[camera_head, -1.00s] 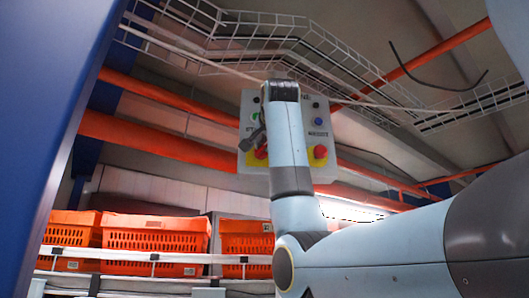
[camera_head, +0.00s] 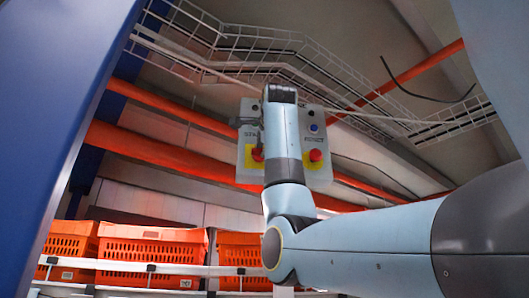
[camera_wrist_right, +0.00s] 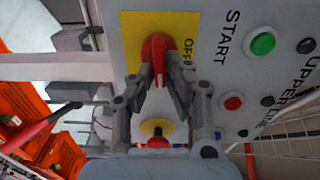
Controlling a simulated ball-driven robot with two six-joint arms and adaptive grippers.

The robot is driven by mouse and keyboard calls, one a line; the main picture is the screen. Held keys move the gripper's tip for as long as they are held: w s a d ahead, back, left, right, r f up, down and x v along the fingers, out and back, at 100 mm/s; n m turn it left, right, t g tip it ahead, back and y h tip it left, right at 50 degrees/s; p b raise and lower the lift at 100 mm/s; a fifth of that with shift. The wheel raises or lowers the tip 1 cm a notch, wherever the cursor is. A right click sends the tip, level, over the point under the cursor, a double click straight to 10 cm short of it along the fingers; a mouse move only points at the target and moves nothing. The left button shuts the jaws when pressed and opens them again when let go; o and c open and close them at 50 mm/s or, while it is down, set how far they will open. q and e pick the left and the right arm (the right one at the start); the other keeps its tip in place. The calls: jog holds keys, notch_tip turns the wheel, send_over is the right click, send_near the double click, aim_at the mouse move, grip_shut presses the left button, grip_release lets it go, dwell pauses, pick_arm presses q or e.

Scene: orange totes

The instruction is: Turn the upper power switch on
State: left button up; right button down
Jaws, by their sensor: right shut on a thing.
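A grey control panel (camera_head: 316,112) hangs in the middle of the head view, partly hidden by my right arm. In the right wrist view it appears turned sideways, with START, OFF and partly hidden UPPER lettering. A red switch handle (camera_wrist_right: 157,46) stands on a yellow plate (camera_wrist_right: 188,24) marked OFF. My right gripper (camera_wrist_right: 161,84) has its two fingers closed on this handle. My left gripper is not in view.
A red knob on yellow (camera_head: 316,155) sits at the panel's right. The wrist view shows a green button (camera_wrist_right: 263,44) and a red button (camera_wrist_right: 232,103). Orange totes (camera_head: 150,255) stand on a shelf below. Orange pipes and a wire cable tray (camera_head: 250,55) run around the panel.

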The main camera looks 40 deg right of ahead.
jog(key=shift+f+m, duration=0.15)
jog(key=shift+m, duration=0.25)
jog(key=c, duration=1.4)
grip_release()
jog(key=shift+o, duration=0.2)
jog(key=v, duration=1.2)
